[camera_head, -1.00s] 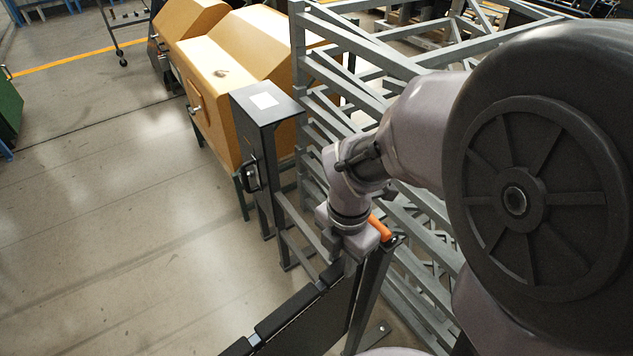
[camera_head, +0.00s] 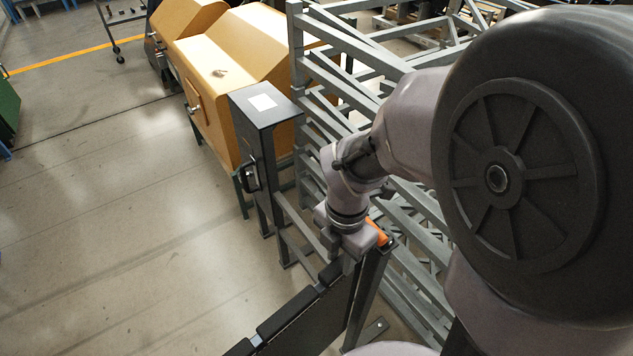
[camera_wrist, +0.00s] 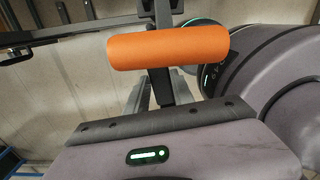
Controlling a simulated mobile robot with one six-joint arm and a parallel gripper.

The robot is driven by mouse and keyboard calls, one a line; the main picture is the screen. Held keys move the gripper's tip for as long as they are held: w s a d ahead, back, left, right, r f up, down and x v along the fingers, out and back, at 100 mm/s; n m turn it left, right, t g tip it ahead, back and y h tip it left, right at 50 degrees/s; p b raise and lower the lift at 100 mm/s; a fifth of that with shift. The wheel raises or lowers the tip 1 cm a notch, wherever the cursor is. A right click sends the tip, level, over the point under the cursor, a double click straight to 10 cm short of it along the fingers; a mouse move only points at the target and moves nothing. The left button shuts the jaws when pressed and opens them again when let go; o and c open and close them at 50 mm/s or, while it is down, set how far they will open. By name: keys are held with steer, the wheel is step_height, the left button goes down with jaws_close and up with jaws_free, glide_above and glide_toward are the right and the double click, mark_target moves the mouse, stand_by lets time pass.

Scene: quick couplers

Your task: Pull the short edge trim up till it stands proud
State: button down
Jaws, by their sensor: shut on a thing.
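In the head view my gripper (camera_head: 342,262) points down at the top edge of a dark upright panel (camera_head: 322,322). It is shut on the short edge trim (camera_head: 329,272), a small dark strip at the panel's end near the post. My wrist hides much of the contact, so I cannot tell how far the trim stands above the panel.
An orange cylinder (camera_head: 378,231) is close behind my wrist; it also shows in the wrist view (camera_wrist: 168,47). Longer dark strips (camera_head: 286,312) continue along the panel edge. A grey metal rack (camera_head: 345,48), a dark cabinet (camera_head: 262,118) and yellow housings (camera_head: 245,60) stand behind. The floor at left is clear.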

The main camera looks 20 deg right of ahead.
mark_target(340, 264)
steer(key=c, duration=1.1)
jaws_free()
steer(key=shift+r, duration=0.15)
step_height(340, 264, up, 17)
steer(key=p, duration=0.8)
steer(key=shift+r, duration=0.2)
steer(key=s+a+f+m+t+b, duration=0.1)
steer(key=s+m+t+b, duration=0.1)
steer(key=m, duration=0.7)
steer(key=s+a+f+m+t+y+b, duration=0.1)
steer(key=s+a+m+t+b, duration=0.1)
steer(key=m, duration=0.7)
steer(key=s+a+m+t+y+b, duration=0.1)
steer(key=s+a+m+t+b, duration=0.1)
steer(key=m, duration=0.7)
steer(key=shift+s+f+m+b, duration=0.35)
steer(key=shift+s+b, duration=0.25)
steer(key=shift+b, duration=0.75)
